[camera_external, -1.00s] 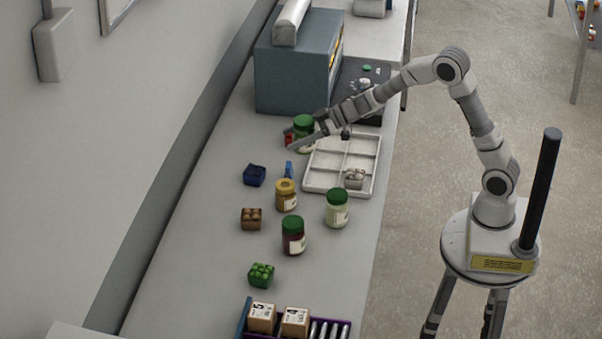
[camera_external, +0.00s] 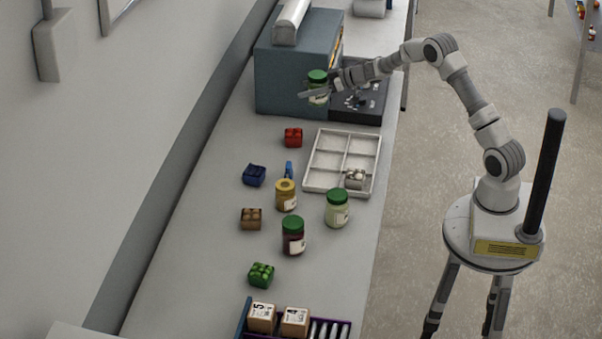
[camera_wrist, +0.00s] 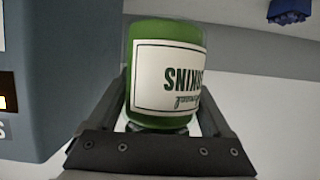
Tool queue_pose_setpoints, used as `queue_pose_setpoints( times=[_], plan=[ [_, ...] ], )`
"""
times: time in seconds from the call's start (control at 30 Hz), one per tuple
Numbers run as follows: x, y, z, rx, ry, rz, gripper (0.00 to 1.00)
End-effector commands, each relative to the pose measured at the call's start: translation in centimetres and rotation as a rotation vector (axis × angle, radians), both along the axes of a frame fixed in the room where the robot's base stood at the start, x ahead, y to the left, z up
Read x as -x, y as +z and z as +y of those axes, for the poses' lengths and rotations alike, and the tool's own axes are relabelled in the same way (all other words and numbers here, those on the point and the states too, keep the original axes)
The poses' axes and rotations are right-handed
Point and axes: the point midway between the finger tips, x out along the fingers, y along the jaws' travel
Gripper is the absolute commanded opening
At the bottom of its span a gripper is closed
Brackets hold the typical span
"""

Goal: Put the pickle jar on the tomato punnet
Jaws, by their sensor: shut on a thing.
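The pickle jar (camera_external: 317,76) has a green lid and a pale label. My gripper (camera_external: 316,93) is shut on it and holds it up in the air in front of the grey-blue machine. In the wrist view the jar (camera_wrist: 165,65) sits between both fingers, its label lettering upside down. The tomato punnet (camera_external: 293,137) is a small red block-like pack on the bench, lower in the picture than the jar and left of the white tray. Nothing is on top of it.
The grey-blue machine (camera_external: 285,85) stands close behind the jar; its side fills the left of the wrist view. A white divided tray (camera_external: 311,160) is right of the punnet. A blue punnet (camera_external: 254,175), a yellow-lidded jar (camera_external: 286,195) and other jars stand nearer.

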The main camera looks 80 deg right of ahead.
Motion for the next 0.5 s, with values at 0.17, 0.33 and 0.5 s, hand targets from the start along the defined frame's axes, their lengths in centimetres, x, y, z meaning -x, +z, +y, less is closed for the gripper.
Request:
queue_pose_setpoints(
  times=[0.17, 0.33, 0.5],
  plan=[
    [-3.5, -2.5, 2.6, 0.0, 0.004, -0.002, 0.0],
    [-6.0, -4.3, 4.3, 0.001, 0.004, -0.002, 0.0],
    [-7.1, -5.0, 4.9, 0.002, 0.001, -0.002, 0.0]
  ],
)
